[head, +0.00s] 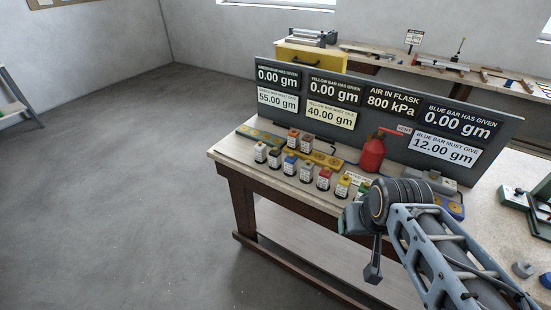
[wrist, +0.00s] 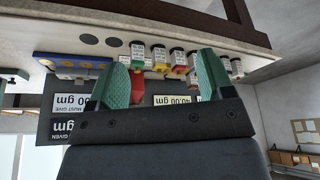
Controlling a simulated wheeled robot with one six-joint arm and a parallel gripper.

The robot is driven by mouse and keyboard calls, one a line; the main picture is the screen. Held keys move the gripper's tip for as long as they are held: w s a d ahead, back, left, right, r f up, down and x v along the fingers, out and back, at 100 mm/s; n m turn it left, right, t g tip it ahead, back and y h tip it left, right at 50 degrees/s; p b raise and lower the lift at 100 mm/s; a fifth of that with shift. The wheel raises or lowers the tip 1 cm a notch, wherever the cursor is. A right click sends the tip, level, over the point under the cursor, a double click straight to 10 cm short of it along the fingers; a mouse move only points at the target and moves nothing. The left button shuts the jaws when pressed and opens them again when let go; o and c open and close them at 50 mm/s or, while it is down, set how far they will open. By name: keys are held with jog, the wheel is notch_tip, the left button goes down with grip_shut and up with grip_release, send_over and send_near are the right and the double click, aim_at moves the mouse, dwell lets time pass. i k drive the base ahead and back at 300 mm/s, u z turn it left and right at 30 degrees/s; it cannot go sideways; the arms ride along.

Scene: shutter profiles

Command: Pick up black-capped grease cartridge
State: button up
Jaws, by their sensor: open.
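Several small cartridges with white labels and differently coloured caps stand in rows on the bench, among them a blue-capped one (head: 290,164), a red-capped one (head: 324,179) and a yellow-capped one (head: 343,186). They look too small for me to single out the black cap with certainty. In the wrist view the cartridges (wrist: 177,60) appear upside down, beyond the fingers. My gripper (wrist: 157,77) is open, with two green fingers apart and nothing between them. In the head view my wrist hides most of the gripper, near the bench's front edge.
A red flask (head: 372,155) stands behind the cartridges. A grey panel (head: 388,125) with readouts rises along the back of the bench (head: 226,159). A yellow box (head: 312,57) and another bench lie behind it. The floor at left is clear.

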aim_at(274, 155)
jog(key=u, duration=2.2)
jog(key=i, duration=2.4)
jog(key=z, duration=2.9)
